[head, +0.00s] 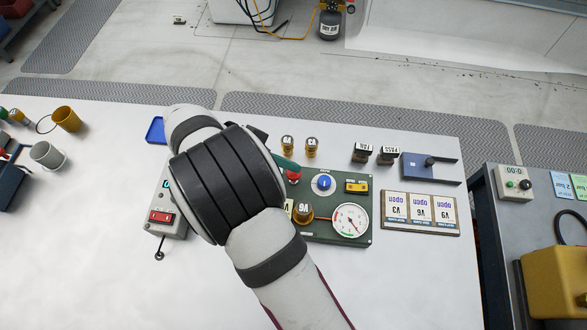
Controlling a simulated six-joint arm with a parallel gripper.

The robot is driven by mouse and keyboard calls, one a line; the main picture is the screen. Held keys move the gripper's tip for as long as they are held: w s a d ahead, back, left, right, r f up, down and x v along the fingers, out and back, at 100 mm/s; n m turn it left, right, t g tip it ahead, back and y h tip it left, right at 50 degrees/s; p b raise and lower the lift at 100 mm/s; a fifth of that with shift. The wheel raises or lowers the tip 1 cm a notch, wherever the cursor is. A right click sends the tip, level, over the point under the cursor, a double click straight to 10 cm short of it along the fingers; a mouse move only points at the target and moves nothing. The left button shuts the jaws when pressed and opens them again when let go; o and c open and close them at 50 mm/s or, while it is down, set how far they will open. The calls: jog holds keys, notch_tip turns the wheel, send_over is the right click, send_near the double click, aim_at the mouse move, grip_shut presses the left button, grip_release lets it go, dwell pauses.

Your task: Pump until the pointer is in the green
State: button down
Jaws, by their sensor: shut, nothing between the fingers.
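A round white gauge (351,220) sits on the dark green panel (336,237). It has coloured marks and a thin pointer; the pointer's exact place against the green is too small to tell. A red button (293,176) is at the panel's upper left, partly hidden. My gripper (288,164) is mostly behind my arm; only its teal tip shows. It is shut and empty, right at the red button; I cannot tell if they touch. A blue knob (324,184) and a brass fitting (303,212) are also on the panel. My arm covers the panel's left part.
A grey box with a red switch (160,217) is left of my arm. Two brass pieces (299,147), tagged black blocks (375,154) and a blue block (420,167) stand behind the panel. A sign board (419,232) lies right. The table's front right is clear.

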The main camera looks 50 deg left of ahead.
aim_at(293, 173)
jog(key=shift+f, duration=0.1)
jog(key=shift+f, duration=0.3)
jog(key=shift+f, duration=1.2)
dwell(1.0)
jog(key=shift+r, duration=1.65)
jog(key=shift+r, duration=2.5)
